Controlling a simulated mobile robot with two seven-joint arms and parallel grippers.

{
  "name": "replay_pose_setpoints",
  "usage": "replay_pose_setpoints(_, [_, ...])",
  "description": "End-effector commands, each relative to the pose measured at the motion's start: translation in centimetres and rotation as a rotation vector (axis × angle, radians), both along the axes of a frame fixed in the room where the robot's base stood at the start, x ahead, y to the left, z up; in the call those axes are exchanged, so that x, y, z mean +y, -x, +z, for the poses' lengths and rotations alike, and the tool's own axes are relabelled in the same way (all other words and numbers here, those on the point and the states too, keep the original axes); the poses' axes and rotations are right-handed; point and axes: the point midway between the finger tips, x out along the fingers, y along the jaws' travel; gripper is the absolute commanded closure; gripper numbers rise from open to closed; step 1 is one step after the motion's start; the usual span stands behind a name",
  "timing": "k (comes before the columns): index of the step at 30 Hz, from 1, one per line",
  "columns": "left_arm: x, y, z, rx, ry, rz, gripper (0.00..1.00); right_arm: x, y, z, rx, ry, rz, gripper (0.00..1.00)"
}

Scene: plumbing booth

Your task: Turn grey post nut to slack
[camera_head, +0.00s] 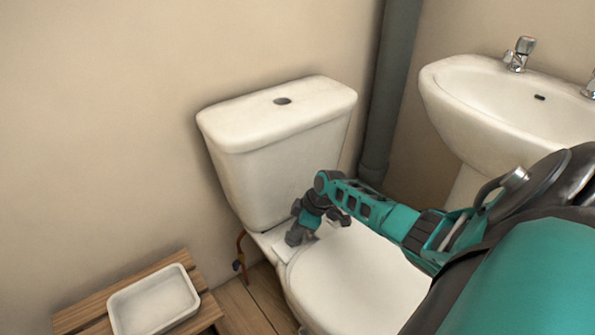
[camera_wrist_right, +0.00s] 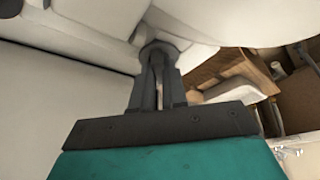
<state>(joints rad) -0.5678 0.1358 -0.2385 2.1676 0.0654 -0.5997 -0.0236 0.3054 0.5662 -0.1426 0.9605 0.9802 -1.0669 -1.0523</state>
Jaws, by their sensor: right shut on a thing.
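My right gripper (camera_head: 296,236) reaches down to the back of the toilet pan, by the left side of the seat and just below the cistern. In the right wrist view its two dark fingers (camera_wrist_right: 158,62) are close together, with a rounded dark grey piece, the grey post nut (camera_wrist_right: 157,46), at their tips. The fingers are shut on it. In the head view the gripper hides the nut. The nut's turn angle cannot be read. My left gripper is not in view.
The white cistern (camera_head: 285,150) stands close behind the gripper, and the closed toilet lid (camera_head: 355,280) lies in front. A copper pipe with a dark valve (camera_head: 239,264) is at left. A white tray (camera_head: 155,300) sits on a slatted wooden bench (camera_head: 75,318). A basin (camera_head: 500,105) is at right.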

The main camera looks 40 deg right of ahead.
Motion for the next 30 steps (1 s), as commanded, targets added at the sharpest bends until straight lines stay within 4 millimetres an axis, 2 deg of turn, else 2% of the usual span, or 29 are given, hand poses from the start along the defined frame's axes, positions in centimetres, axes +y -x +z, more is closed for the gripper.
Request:
replay_pose_setpoints(2, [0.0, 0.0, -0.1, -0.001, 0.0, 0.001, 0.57, 0.1, 0.5, -0.5, 0.015, 0.0, 0.003, 1.0])
replay_pose_setpoints(3, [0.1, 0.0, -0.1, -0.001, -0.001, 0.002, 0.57, 0.2, 0.5, -0.5, 0.015, -0.001, 0.002, 0.86])
replay_pose_setpoints(12, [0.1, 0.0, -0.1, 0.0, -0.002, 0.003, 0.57, 0.1, 0.3, -0.4, 0.011, 0.0, 0.001, 0.58])
replay_pose_setpoints(22, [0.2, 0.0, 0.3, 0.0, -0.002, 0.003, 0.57, -0.1, 0.3, 0.5, 0.004, 0.0, -0.001, 0.57])
replay_pose_setpoints(26, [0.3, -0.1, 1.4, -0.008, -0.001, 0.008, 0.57, -0.6, 0.8, 2.4, 0.003, 0.001, -0.002, 0.57])
replay_pose_setpoints(30, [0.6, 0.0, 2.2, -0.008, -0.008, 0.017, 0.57, -1.5, 1.8, 5.4, 0.004, 0.003, 0.001, 0.57])
